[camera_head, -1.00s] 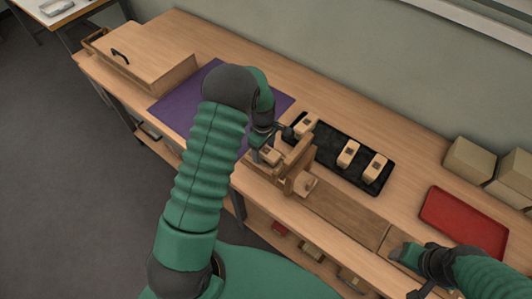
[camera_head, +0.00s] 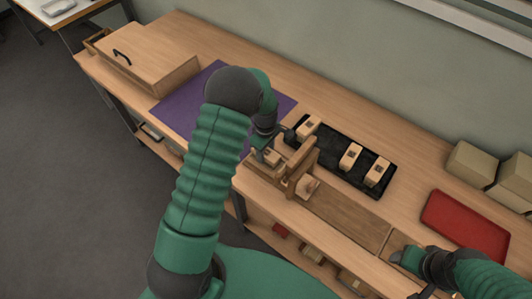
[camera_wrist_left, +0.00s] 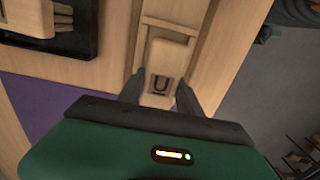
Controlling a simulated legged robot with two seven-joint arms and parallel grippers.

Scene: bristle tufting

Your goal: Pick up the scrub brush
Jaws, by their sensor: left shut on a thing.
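The scrub brush shows in the left wrist view as a pale wooden block (camera_wrist_left: 168,56) with a dark U-shaped mark near its end. My left gripper (camera_wrist_left: 160,94) has one finger on each side of that end and is shut on it. In the head view the block (camera_head: 270,157) sits in the wooden fixture (camera_head: 299,168) at the bench's front edge, partly hidden by my left gripper (camera_head: 266,146). Its bristles are not visible. My right gripper (camera_head: 411,262) is low at the right, apart from the brush; its jaw opening is unclear.
A black tray (camera_head: 330,155) behind the fixture holds several similar wooden blocks. A purple mat (camera_head: 192,112) lies to the left, bare in its visible part. A red tray (camera_head: 464,224) and cardboard boxes (camera_head: 472,163) are at the right. A lidded wooden box (camera_head: 145,57) stands far left.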

